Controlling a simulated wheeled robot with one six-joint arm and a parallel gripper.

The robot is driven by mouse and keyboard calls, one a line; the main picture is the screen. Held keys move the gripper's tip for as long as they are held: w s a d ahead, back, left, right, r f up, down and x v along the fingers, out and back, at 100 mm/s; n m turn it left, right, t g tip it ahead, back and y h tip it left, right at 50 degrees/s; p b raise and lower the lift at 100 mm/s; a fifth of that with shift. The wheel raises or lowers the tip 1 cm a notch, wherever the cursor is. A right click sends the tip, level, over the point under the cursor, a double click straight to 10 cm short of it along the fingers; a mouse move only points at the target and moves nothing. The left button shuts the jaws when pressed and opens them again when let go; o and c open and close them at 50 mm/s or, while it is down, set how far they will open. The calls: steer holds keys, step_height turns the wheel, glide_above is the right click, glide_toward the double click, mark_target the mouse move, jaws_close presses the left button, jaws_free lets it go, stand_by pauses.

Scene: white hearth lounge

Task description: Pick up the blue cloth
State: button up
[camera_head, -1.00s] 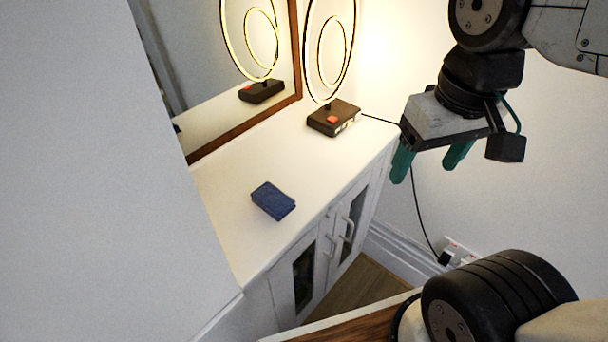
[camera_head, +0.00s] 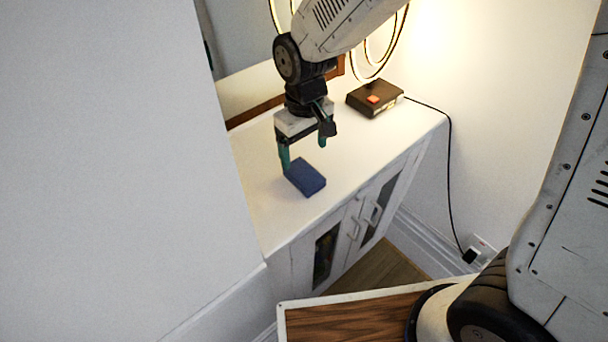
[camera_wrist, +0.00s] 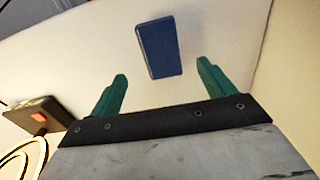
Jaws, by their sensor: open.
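The blue cloth (camera_head: 306,178) is a small, folded, block-like piece lying flat on the white cabinet top. In the wrist view the cloth (camera_wrist: 160,48) lies beyond the fingertips, roughly between the lines of the two fingers. My gripper (camera_head: 303,155) has green fingers and hangs just above and behind the cloth in the head view. In the wrist view my gripper (camera_wrist: 160,68) is open, with nothing between its fingers. The exact height of the fingertips over the cloth is hard to tell.
The white cabinet top (camera_head: 262,205) is clear around the cloth. A ring lamp with a dark base (camera_head: 374,98) and red button stands to the right; the base also shows in the wrist view (camera_wrist: 38,115). A mirror stands behind. A white wall (camera_head: 120,170) fills the left.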

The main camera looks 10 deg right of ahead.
mark_target(305, 172)
step_height(305, 172, down, 8)
steer(key=shift+s+r, duration=0.1)
steer(key=shift+r, duration=0.1)
steer(key=c, duration=1.1)
